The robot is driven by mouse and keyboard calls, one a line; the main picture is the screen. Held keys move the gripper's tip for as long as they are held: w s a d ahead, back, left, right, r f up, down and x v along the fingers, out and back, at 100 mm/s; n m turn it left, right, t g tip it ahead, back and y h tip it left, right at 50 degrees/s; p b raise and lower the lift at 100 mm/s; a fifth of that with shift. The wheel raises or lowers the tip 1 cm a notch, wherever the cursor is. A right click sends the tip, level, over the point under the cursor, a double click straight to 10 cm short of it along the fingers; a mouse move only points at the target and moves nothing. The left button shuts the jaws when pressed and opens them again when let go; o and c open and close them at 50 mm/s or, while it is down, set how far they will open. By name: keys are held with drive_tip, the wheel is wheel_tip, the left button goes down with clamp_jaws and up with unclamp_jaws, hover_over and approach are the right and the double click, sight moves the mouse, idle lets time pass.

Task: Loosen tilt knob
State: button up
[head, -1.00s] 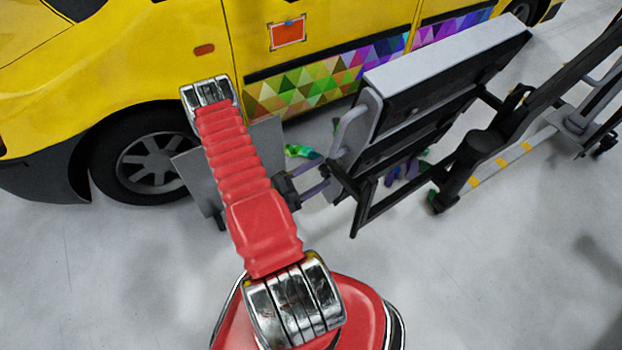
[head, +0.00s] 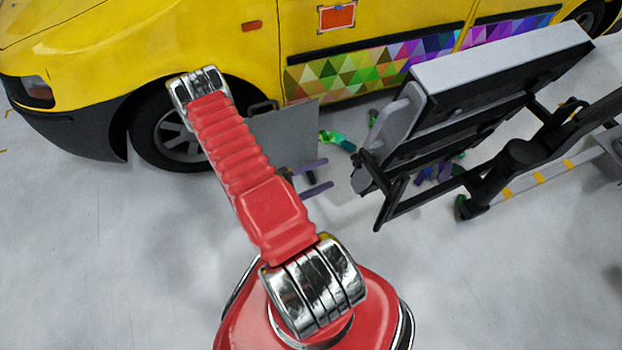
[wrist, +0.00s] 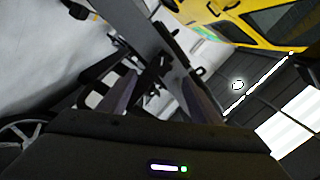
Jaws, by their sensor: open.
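My gripper (head: 323,174) is open, with its two purple-grey fingers spread and pointing right toward the tilted table stand. It also shows in the wrist view (wrist: 158,82), with one finger on each side. The tilted table stand (head: 495,62) has a pale top edge, a black frame and a grey rounded plate (head: 397,118) on its near end. Dark fittings (head: 364,176) show at that end, a short gap right of my fingers. I cannot tell which fitting is the tilt knob. In the wrist view, black hardware (wrist: 155,66) shows between the fingers, apparently beyond them.
A yellow van (head: 180,45) with a coloured triangle wrap stands behind. Black stand legs (head: 520,155) and coloured scraps (head: 435,172) are at right. The floor at left and front is clear.

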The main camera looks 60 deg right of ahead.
drive_tip(key=shift+v, duration=1.75)
